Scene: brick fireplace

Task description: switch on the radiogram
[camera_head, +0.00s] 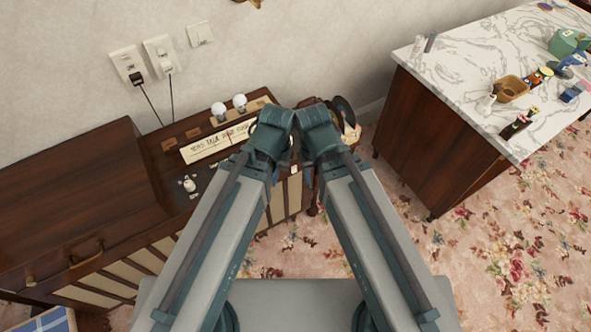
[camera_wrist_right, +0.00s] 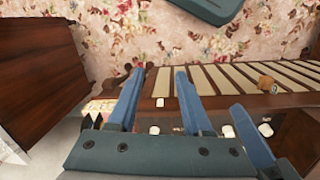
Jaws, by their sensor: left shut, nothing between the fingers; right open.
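The radiogram (camera_head: 65,195) is a long dark wooden cabinet against the wall, with pale slatted front panels. Its cream dial (camera_head: 212,146) bears lettering, and a pale knob (camera_head: 190,184) sits in front of it. In the right wrist view the slatted front (camera_wrist_right: 232,80) and several pale controls (camera_wrist_right: 228,131) show beyond and between the blue fingers. My right gripper (camera_wrist_right: 157,72) is open and empty over the cabinet's edge. My left gripper (camera_head: 272,176) is shut and empty near the dial's right end, mostly hidden by its wrist in the head view.
Wall sockets (camera_head: 128,65) hold plugs with cords running down. A marble-topped cabinet (camera_head: 455,75) with small items stands at right. Flowered carpet (camera_head: 500,240) lies open between. My two forearms nearly meet at the wrists.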

